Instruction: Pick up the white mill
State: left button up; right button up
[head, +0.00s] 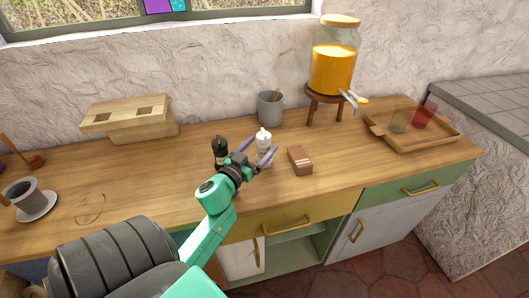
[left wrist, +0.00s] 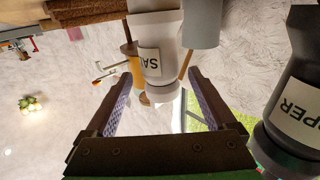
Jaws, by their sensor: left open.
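The white mill (head: 263,137) stands upright on the wooden counter. In the left wrist view the white mill (left wrist: 155,52) appears upside down, with a partly readable "SA" label. My left gripper (head: 259,149) is open, with its purple-padded fingers on either side of the white mill in the head view. In the left wrist view the mill shows between and just beyond the fingertips (left wrist: 158,76), and I see no clear contact. A black mill (head: 220,148) stands just left of it; its "PEPPER" label shows in the left wrist view (left wrist: 296,100). My right gripper is not in view.
A brown box (head: 300,160) lies right of the white mill. A grey cup (head: 270,108) stands behind it. A juice dispenser (head: 333,65) on a stand, a wooden tray (head: 440,143) with two glasses, and a wooden box (head: 130,124) stand farther off. Counter (head: 165,185) is clear at left-centre.

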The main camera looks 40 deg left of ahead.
pick_arm(q)
jog(key=w, duration=0.4)
jog(key=shift+w+a+r, duration=0.1)
jog(key=shift+w+a, duration=0.15)
jog(key=shift+a, duration=0.15)
jog(key=shift+w, duration=0.3)
grip_shut()
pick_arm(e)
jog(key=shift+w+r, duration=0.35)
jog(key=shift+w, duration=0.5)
